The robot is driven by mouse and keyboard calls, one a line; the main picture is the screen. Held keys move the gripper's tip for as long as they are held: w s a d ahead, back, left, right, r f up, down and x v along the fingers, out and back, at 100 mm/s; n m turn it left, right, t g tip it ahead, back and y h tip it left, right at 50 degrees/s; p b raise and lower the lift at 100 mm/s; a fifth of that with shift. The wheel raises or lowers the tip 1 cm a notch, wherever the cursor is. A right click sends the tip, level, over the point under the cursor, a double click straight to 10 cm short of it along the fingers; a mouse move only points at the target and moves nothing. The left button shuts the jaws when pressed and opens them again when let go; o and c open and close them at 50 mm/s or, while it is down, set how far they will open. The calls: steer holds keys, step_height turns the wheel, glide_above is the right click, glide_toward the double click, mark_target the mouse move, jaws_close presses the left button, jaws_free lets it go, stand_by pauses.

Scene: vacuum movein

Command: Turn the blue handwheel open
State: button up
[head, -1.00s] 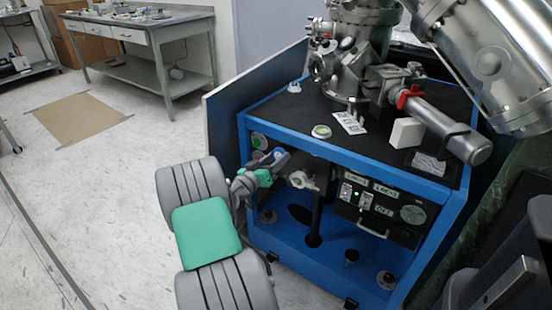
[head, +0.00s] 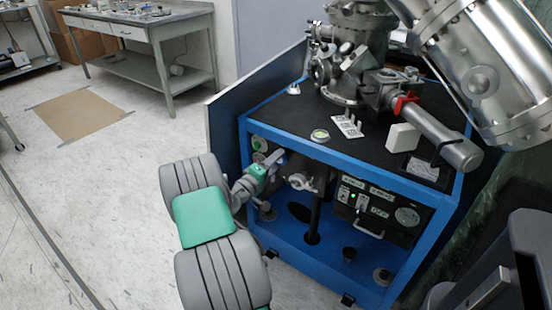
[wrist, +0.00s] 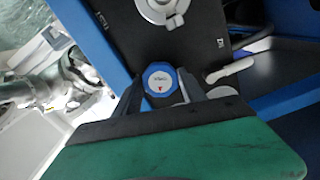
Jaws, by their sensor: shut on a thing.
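The blue handwheel (wrist: 160,79) has a round white cap with a small red mark and sits in front of a dark panel. My gripper (wrist: 162,88) is shut on it, with one dark finger on each side of the wheel. In the head view my gripper (head: 273,163) reaches into the front left of the blue-framed cart. There only a small blue part of the handwheel (head: 282,157) shows, and the rest is hidden by my gripper.
The blue cart (head: 262,124) carries a steel vacuum chamber (head: 343,75) and a cylinder (head: 440,135). A control panel (head: 375,210) and silver clamp (head: 303,182) are right of my gripper.

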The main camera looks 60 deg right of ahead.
steer(key=shift+w+n+p, duration=0.1)
steer(key=shift+n+p, duration=6.2)
steer(key=shift+n, duration=10.6)
steer(key=o, duration=1.4)
steer(key=shift+c, duration=0.2)
